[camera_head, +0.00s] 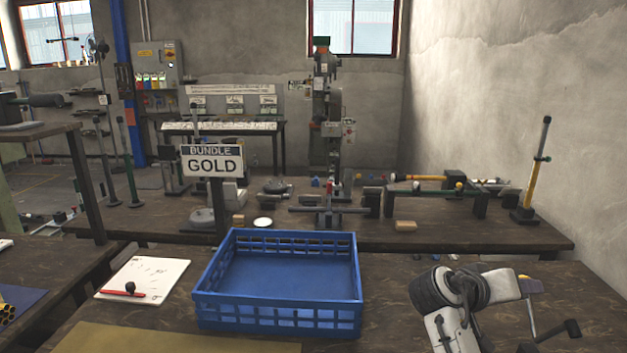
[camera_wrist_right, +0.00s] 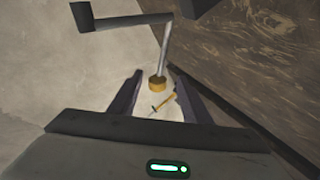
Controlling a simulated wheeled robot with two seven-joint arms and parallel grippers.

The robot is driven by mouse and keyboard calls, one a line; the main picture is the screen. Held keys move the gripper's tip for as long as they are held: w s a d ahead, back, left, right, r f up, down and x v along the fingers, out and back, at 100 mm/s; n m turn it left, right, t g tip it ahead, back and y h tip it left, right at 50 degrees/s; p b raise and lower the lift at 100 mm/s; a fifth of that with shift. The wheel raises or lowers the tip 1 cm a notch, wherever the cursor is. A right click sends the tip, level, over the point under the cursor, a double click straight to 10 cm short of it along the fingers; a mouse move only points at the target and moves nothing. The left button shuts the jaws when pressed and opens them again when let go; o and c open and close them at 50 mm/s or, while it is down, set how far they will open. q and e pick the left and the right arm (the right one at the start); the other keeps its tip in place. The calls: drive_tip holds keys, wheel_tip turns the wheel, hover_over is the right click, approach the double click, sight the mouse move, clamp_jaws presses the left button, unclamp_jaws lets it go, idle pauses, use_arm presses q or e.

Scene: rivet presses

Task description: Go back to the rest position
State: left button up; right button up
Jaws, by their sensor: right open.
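My right gripper (camera_wrist_right: 158,78) is open in the right wrist view, its two dark fingers apart with nothing held between them. My right fingers cannot be made out there. My left gripper is not in view.
An empty blue crate (camera_head: 280,317) stands on the near bench, a paper pad (camera_head: 143,280) with a red pen to its left. A GOLD sign (camera_head: 213,162) stands behind the crate.

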drive_tip(key=r+x, duration=0.1)
drive_tip(key=x, duration=0.6)
drive_tip(key=shift+s+d+r, duration=0.15)
drive_tip(key=shift+s+d, duration=0.1)
drive_tip(key=shift+d, duration=0.15)
